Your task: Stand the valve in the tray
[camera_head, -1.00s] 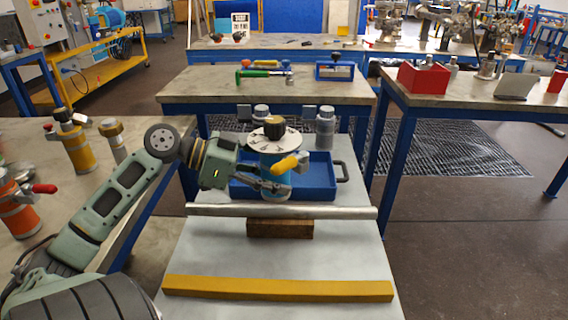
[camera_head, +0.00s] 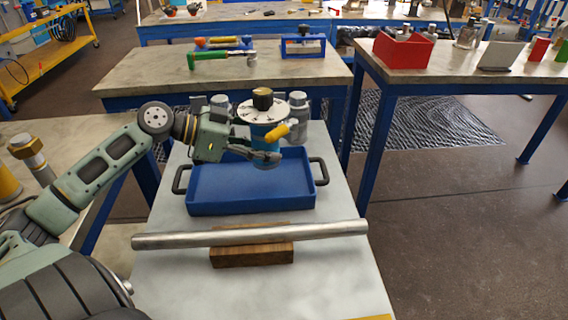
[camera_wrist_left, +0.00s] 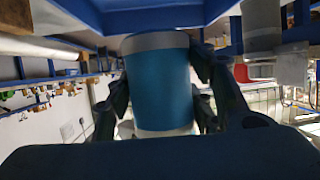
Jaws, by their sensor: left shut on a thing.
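The valve (camera_head: 264,112) has a blue body, a white flange disc, a dark top nut and a yellow handle. My left gripper (camera_head: 266,158) is shut on its blue body and holds it upright over the back part of the blue tray (camera_head: 250,197). In the left wrist view the blue body (camera_wrist_left: 160,85) stands between the two fingers (camera_wrist_left: 160,100). I cannot tell from the head view whether the valve's bottom touches the tray floor. The front of the tray is empty. My right gripper is not in view.
A metal bar (camera_head: 250,234) lies across a wooden block (camera_head: 252,256) in front of the tray. Grey vessels (camera_head: 296,120) stand behind the tray. A side table with a brass-topped fitting (camera_head: 30,155) is at the left. The table right of the tray is clear.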

